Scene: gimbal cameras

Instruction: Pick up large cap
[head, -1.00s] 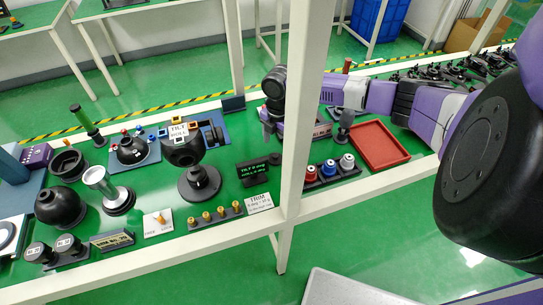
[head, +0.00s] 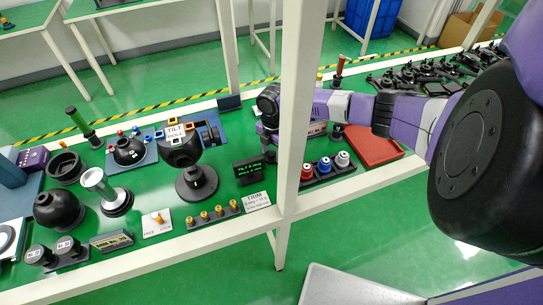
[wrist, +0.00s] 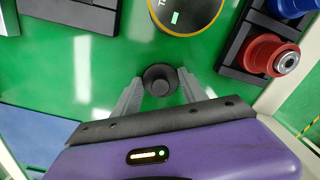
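A small black round piece with a raised knob (wrist: 160,80), which looks like the cap, lies on the green bench in the wrist view. My gripper (wrist: 159,77) is open around it, with one grey finger on each side. Small gaps seem to show between the fingers and the piece; contact is hard to tell. In the head view, my gripper (head: 268,136) points down at the bench just left of the white post, behind the small black display. The post hides part of my arm, and the piece is hard to make out there.
A black holder with red (head: 307,170), blue and white pieces stands right of the post (head: 295,110). A red tray (head: 375,148) lies beyond it. The black display (head: 249,171) stands close in front of my gripper. A round yellow-rimmed disc (wrist: 185,10) is near the fingers.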

